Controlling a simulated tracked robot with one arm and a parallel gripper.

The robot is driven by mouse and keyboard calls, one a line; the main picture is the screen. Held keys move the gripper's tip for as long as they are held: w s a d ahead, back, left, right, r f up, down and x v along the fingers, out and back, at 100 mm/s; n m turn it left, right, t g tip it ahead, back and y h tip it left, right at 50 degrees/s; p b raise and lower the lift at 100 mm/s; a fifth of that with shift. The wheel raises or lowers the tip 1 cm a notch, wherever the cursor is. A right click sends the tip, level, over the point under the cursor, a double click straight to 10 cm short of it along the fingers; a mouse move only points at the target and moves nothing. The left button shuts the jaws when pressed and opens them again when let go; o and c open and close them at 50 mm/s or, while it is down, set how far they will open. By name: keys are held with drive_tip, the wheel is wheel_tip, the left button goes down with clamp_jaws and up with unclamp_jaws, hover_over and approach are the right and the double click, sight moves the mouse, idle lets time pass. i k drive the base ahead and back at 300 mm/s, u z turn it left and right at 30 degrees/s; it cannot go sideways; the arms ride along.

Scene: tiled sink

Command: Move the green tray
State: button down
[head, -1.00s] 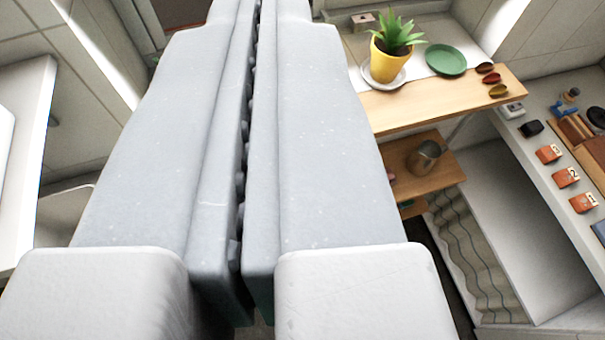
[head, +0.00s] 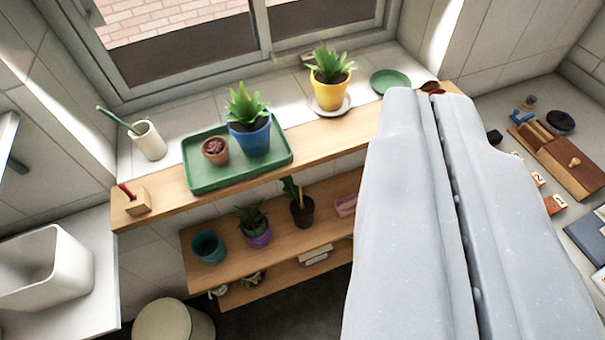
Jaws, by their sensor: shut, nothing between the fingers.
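The green tray (head: 197,176) lies on the left part of the wooden shelf under the window. A blue pot with a spiky plant (head: 250,135) and a small terracotta pot (head: 215,151) stand in it. My gripper (head: 427,95) is shut and empty. It fills the right of the view, and its tips overlap the shelf's right end in the picture. It is well to the right of the tray and apart from it. The tray shows whole.
A yellow pot on a white saucer (head: 331,85) and a green plate (head: 390,81) stand right of the tray. A white cup with a brush (head: 149,140) and a wooden block (head: 134,203) are left of it. Lower shelves (head: 283,235) hold several pots. A white bin (head: 50,268) is at the left.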

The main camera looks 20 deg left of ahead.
sight(202, 176)
drive_tip(key=z, duration=0.65)
drive_tip(key=i, duration=2.1)
drive_tip(key=u, duration=2.2)
drive_tip(key=k, duration=0.55)
drive_tip(key=u, duration=0.3)
drive_tip(key=i, duration=0.5)
